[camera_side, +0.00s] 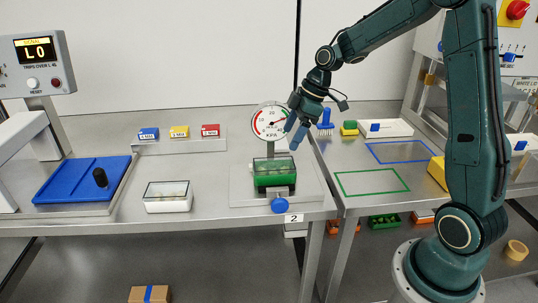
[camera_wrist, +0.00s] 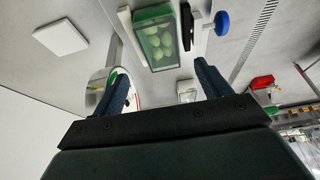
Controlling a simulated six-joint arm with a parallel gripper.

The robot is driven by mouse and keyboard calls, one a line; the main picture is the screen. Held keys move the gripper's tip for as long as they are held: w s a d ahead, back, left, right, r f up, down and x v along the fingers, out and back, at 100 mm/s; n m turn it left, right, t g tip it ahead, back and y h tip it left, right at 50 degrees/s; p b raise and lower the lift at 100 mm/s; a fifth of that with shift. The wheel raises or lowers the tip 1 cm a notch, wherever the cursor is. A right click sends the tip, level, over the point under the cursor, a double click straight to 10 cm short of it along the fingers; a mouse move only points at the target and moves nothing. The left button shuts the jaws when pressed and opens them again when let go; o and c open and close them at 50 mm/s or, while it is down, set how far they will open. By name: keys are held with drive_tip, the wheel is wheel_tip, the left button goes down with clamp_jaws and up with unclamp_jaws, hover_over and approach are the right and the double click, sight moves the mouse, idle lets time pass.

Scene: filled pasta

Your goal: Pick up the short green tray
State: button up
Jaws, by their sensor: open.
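A green tray (camera_side: 273,183) sits on a metal plate under a pressure gauge, with a clear upper part and pale green pieces inside. It also shows in the wrist view, where the green tray (camera_wrist: 145,52) lies ahead of the fingers. My gripper (camera_side: 296,132) is open and empty, above and slightly right of the tray, beside the gauge. In the wrist view, my gripper (camera_wrist: 162,72) has its two blue fingers spread apart, with nothing between them. Another green tray (camera_side: 383,222) lies on the lower shelf at the right.
The pressure gauge (camera_side: 270,122) stands close behind the tray, near my fingers. A blue knob (camera_side: 279,205) is in front. Green (camera_side: 372,194) and blue (camera_side: 400,143) outlined areas on the right table are empty.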

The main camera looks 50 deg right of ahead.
sight(277, 163)
drive_tip(key=shift+x, duration=2.85)
drive_tip(key=shift+f, duration=0.1)
drive_tip(key=shift+x, duration=2.45)
drive_tip(key=shift+a+f, duration=0.1)
drive_tip(key=shift+f, duration=0.05)
drive_tip(key=c, duration=0.9)
drive_tip(key=shift+c, duration=0.2)
wheel_tip(277, 163, up, 20)
drive_tip(key=shift+r, duration=0.25)
